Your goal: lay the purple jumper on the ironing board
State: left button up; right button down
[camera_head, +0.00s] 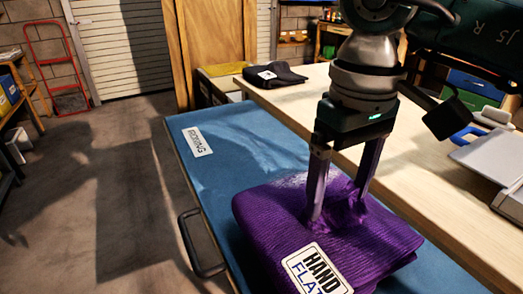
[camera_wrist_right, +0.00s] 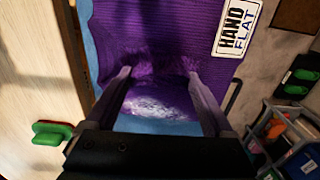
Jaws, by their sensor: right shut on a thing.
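The purple jumper (camera_head: 275,225) is folded, with a white "HAND FLAT" label (camera_head: 318,270) on its near side. It is over the near part of the blue ironing board (camera_head: 225,165), which has a white "IRONING" label. I cannot tell whether its whole underside touches the board. My right gripper (camera_head: 336,210) points down from above and is shut on a bunched part of the jumper. The wrist view also shows the jumper (camera_wrist_right: 150,35) at the fingertips (camera_wrist_right: 158,75). My left gripper is not in view.
A wooden worktop (camera_head: 310,110) runs along the board's right side. A dark folded garment (camera_head: 274,75) lies at its far end, and a grey flat device (camera_head: 495,160) at its right. A black handle (camera_head: 195,245) sticks out from the board's left side.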

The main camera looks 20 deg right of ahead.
aim_at(339, 194)
jog(key=shift+f, duration=1.1)
jog(key=shift+f, duration=0.15)
grip_release()
jog(key=shift+r, duration=0.3)
notch_tip(339, 194, up, 12)
jog(key=shift+f, duration=0.15)
